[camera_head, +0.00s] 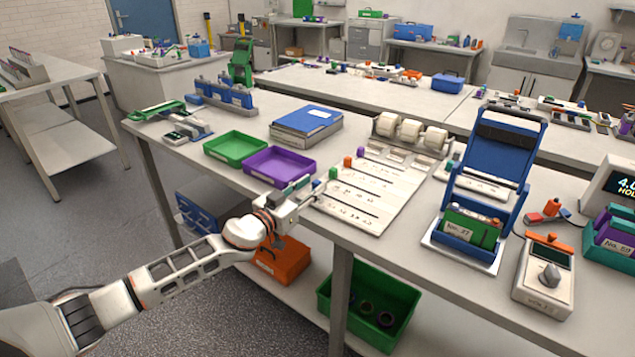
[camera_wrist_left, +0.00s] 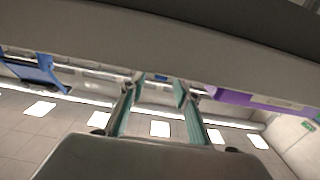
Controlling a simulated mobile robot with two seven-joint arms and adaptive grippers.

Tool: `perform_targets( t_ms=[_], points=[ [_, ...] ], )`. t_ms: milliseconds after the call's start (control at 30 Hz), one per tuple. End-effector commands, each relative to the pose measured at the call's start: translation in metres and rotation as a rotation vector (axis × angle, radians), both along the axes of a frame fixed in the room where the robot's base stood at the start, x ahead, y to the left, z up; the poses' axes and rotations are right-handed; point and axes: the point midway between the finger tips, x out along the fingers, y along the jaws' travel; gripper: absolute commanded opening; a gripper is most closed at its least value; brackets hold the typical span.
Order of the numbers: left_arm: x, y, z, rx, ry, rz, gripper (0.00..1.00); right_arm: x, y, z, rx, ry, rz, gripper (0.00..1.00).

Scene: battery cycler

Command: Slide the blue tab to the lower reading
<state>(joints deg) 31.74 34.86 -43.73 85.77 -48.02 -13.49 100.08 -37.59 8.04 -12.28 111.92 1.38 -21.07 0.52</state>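The white slider board (camera_head: 380,190) lies on the front bench, with several dark slots running across it. Small coloured tabs line its left edge: a green one (camera_head: 333,173), an orange one (camera_head: 347,162) and a purple-blue one (camera_head: 361,151). A small blue tab (camera_head: 317,185) shows at the near left end, right by my left gripper (camera_head: 308,192). In the left wrist view my left gripper (camera_wrist_left: 157,95) has its two teal-padded fingers apart. A small blue patch (camera_wrist_left: 160,77) shows in the gap beyond them; I cannot tell if they touch it. My right gripper is out of view.
A purple tray (camera_head: 278,166) and a green tray (camera_head: 235,147) sit left of the board, the purple one close to my left gripper. White rolls (camera_head: 410,131) stand behind the board. A blue stand (camera_head: 485,185) and a meter (camera_head: 545,275) are to its right.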

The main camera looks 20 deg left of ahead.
Motion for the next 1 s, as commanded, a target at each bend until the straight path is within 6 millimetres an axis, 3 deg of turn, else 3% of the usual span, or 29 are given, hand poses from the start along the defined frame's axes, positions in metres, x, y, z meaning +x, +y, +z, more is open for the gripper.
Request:
perform_targets(
  t_ms=[200,567,700,867,1000],
  points=[
    [0.022,-0.008,-0.001,0.001,0.001,0.001,0.32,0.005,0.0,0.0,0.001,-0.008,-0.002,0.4],
    [0.027,-0.01,0.0,0.001,0.0,0.001,0.32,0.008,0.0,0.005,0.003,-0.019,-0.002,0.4],
    [0.027,-0.01,0.0,0.001,0.0,0.001,0.0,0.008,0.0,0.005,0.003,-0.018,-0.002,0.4],
    [0.026,-0.01,0.0,0.001,0.0,0.0,0.0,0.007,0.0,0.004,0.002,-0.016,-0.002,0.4],
    [0.021,-0.025,0.002,-0.004,0.0,-0.003,0.0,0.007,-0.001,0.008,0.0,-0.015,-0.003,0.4]
  ],
)
